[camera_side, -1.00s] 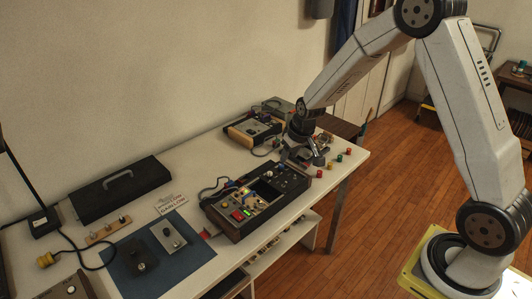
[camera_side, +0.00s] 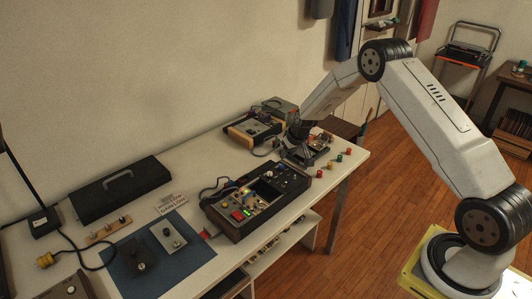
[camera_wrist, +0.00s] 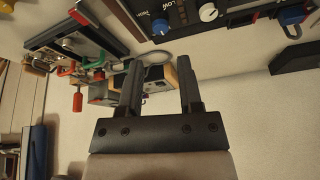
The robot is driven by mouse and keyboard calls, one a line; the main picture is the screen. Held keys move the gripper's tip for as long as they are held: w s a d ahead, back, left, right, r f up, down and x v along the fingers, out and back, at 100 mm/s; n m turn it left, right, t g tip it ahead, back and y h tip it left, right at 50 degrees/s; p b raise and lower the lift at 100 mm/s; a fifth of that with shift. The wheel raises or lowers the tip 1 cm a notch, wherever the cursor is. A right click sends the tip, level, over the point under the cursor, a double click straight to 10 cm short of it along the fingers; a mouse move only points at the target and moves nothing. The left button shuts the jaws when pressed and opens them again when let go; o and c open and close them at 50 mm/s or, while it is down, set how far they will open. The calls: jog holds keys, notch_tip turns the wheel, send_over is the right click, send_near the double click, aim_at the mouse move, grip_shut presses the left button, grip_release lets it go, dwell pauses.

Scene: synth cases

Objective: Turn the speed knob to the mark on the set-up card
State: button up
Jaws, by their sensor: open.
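A black control panel (camera_side: 240,226) with a wooden-looking case sits mid-table, carrying coloured buttons, a dark screen and knobs at its far right end. I cannot tell which is the speed knob.
A yellow-edged device (camera_side: 254,130) stands at the back. Several red, yellow and green pieces lie at the table's right end near a dark tray (camera_wrist: 70,45). A blue mat (camera_side: 190,258) with small boxes and a black case (camera_side: 120,188) are at left.

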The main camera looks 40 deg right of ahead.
aim_at(282, 166)
jog(key=shift+f, duration=0.15)
jog(key=shift+x, duration=3.7)
grip_shut()
